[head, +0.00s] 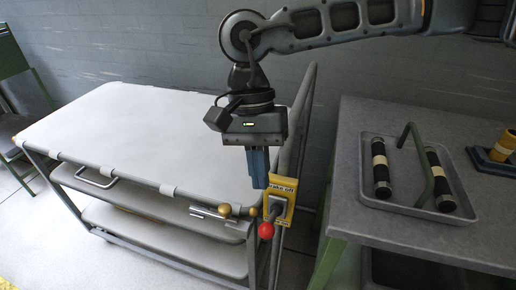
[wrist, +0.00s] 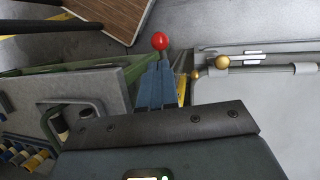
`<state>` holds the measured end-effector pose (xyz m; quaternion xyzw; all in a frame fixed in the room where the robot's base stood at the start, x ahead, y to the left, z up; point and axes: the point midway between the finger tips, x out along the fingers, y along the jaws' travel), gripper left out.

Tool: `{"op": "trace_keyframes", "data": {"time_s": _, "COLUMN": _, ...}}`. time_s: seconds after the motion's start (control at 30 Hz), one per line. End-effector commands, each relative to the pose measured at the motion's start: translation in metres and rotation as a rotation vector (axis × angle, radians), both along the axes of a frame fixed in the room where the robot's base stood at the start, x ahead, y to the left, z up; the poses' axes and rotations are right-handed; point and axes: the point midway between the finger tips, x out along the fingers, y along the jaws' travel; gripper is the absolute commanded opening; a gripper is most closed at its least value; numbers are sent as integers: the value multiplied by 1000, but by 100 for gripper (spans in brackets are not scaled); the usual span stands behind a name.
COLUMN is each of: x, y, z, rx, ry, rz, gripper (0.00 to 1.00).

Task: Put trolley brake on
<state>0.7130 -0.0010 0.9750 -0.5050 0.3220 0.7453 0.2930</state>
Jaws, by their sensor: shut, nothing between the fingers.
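The trolley (head: 120,120) has a white top and lower shelves; its top also shows in the wrist view (wrist: 260,100). At its near right corner is a yellow brake box (head: 288,190) with a label that seems to read "brake off". A grey lever on it ends in a red knob (head: 266,230), which hangs low. The red knob also shows in the wrist view (wrist: 160,41), just beyond my fingertips. My gripper (head: 259,184) points down, shut and empty, its blue fingers beside the box's left edge and above the knob. Whether they touch the box I cannot tell.
A grey table (head: 350,190) on the right holds a tray (head: 408,203) with a green handle and black rollers. Brass knobs (head: 226,210) sit along the trolley's front edge. A green-framed chair (head: 18,125) stands at far left. A wall closes the back.

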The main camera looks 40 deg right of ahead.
Motion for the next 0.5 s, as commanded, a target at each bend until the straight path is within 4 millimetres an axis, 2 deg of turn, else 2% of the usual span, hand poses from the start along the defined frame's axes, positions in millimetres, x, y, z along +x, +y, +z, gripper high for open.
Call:
{"op": "trace_keyframes", "data": {"time_s": 0.2, "x": -14, "y": 5, "z": -38, "rx": 2, "ry": 3, "rz": 0, "gripper": 0}}
{"op": "trace_keyframes", "data": {"time_s": 0.5, "x": -24, "y": 9, "z": -68, "rx": 0, "ry": 1, "rz": -1, "gripper": 0}}
